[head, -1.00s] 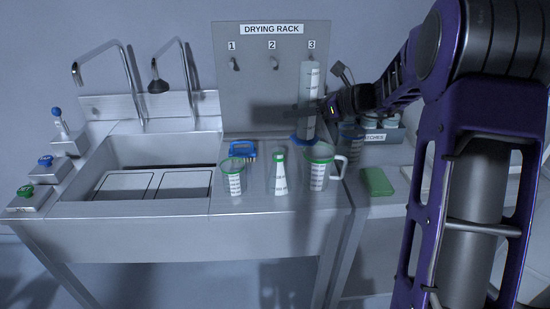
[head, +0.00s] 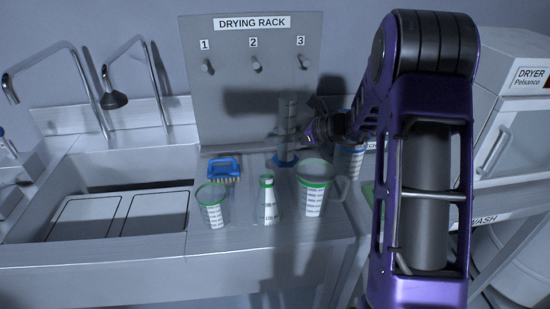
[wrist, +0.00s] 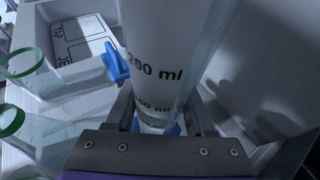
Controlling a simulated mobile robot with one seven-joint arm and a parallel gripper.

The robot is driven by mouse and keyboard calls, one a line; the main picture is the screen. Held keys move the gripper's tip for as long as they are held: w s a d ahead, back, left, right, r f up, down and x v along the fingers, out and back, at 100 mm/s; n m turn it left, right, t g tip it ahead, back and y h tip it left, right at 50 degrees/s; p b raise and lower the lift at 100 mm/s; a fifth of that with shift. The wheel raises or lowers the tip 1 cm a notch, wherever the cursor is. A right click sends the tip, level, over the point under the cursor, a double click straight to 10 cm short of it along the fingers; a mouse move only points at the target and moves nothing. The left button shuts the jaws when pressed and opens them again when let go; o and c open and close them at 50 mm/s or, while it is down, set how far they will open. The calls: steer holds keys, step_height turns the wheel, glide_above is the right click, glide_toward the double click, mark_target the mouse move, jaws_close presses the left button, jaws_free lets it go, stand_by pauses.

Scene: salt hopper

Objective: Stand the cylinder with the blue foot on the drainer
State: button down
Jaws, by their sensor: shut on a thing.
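The clear cylinder with the blue foot (head: 288,128) is upright in front of the board, behind and between the flask and the jug. My gripper (head: 308,132) is shut on it from the right. In the wrist view the cylinder (wrist: 165,65) fills the middle between my jaws, with its "200 ml" mark facing the camera and its blue foot partly hidden. The drainer (head: 240,212) is the flat metal top right of the sink. The foot shows low over its rear part; I cannot tell whether it touches.
A green-rimmed beaker (head: 213,205), a green-topped flask (head: 267,200) and a green-rimmed jug (head: 315,185) stand along the drainer's front. A blue brush (head: 222,168) lies behind the beaker. The drying rack board (head: 235,90) with numbered pegs rises behind. Another blue-rimmed vessel (head: 349,162) is right of my gripper.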

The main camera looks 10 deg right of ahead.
mark_target(278, 155)
steer(key=shift+f, duration=2.4)
steer(key=shift+f+b, duration=0.15)
steer(key=shift+b, duration=0.15)
steer(key=c, duration=0.5)
jaws_free()
steer(key=shift+c, duration=0.2)
steer(key=shift+r, duration=0.25)
steer(key=v, duration=1.2)
steer(key=shift+f, duration=0.15)
